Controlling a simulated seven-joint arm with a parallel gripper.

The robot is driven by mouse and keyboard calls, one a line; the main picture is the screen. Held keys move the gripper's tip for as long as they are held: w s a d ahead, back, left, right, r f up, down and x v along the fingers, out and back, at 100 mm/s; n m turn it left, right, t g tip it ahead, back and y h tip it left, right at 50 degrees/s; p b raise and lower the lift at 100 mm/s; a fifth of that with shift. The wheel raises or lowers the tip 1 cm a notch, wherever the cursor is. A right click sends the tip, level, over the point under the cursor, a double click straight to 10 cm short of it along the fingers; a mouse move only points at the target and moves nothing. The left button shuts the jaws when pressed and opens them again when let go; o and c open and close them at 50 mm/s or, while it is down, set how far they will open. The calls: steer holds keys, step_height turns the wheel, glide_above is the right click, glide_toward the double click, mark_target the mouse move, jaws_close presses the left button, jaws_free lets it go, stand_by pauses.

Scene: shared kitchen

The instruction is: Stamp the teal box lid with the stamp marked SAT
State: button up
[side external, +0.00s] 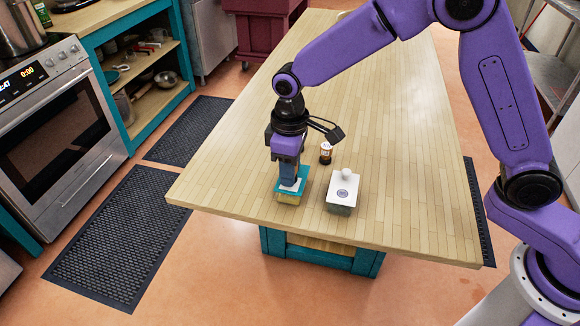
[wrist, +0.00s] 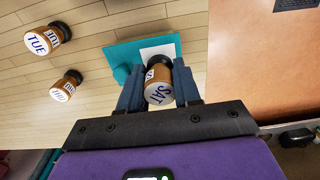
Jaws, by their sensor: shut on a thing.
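My gripper (side external: 289,180) is shut on the stamp marked SAT (wrist: 160,94), which has a wooden body and a dark end. The wrist view shows it between the two fingers (wrist: 158,80), its SAT label facing the camera. The stamp's underside is hidden.
The tabletop (side external: 400,120) is otherwise largely clear.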

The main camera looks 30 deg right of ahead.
steer(key=shift+f, duration=0.55)
stand_by(1.0)
steer(key=shift+r, duration=3.55)
steer(key=s+d+f+m, duration=0.2)
steer(key=d+m, duration=0.1)
steer(key=d, duration=0.6)
steer(key=s+d+f+m, duration=0.2)
steer(key=d+f+m, duration=0.1)
steer(key=d, duration=0.6)
steer(key=s+d+f+m, duration=0.2)
steer(key=d+f+m, duration=0.1)
steer(key=d, duration=0.6)
steer(key=shift+s+f, duration=0.1)
steer(key=shift+s, duration=0.25)
